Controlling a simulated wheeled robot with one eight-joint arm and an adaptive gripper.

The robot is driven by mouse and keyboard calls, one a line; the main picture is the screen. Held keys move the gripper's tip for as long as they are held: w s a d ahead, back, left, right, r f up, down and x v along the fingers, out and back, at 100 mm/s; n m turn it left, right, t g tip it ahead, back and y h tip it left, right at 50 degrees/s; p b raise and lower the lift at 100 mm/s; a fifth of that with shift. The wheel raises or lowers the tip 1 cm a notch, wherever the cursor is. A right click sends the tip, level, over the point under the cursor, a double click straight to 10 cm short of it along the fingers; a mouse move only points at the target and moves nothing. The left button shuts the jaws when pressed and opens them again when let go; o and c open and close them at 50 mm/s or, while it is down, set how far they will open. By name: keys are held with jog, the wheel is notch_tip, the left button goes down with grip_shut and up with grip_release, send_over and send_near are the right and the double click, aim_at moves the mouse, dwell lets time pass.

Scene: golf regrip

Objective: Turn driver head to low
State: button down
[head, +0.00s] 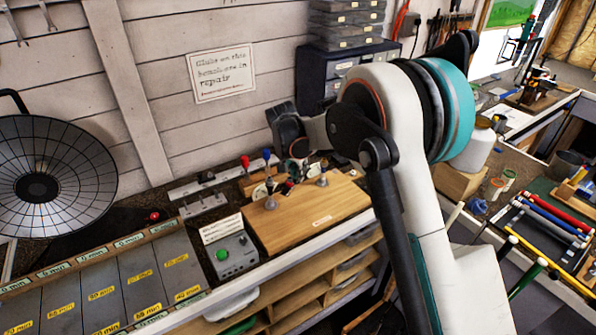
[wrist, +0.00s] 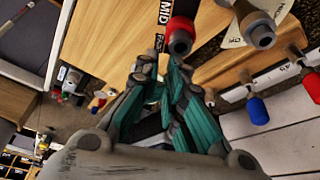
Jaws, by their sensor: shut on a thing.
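In the wrist view my gripper (wrist: 165,72) reaches over the wooden board (wrist: 225,62), its teal fingers drawn together. In the head view my gripper (head: 292,172) is low over the back of the same board (head: 310,215). A black strip marked MID (wrist: 165,12) lies just beyond the fingertips. A red-capped clamp handle (wrist: 180,35) is close beside the strip. No LOW mark is legible.
A blue-capped clamp handle (wrist: 258,110) stands to the right in the wrist view. In the head view, a grey box with a green button (head: 233,255) sits left of the board. Marked trays (head: 90,290) are at lower left. Small drawers (head: 345,20) stand behind.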

aim_at(287, 190)
jog(key=shift+s+m+g+h+b, duration=0.45)
jog(key=shift+s+m+b, duration=0.25)
jog(key=shift+s+m, duration=0.9)
jog(key=shift+s+a+m+g+h+b, duration=0.2)
jog(key=shift+s+a+m+g+b, duration=0.1)
jog(key=shift+s+m, duration=0.55)
jog(key=shift+s+a+m+g+h+b, duration=0.15)
jog(key=shift+s+m+b, duration=0.3)
jog(key=shift+m, duration=0.7)
jog(key=shift+s+a+m+g, duration=0.3)
jog(key=shift+s+a+m, duration=0.25)
jog(key=shift+s+m, duration=0.45)
jog(key=shift+s+a+b, duration=0.35)
jog(key=shift+s+a, duration=0.35)
jog(key=shift+a, duration=0.1)
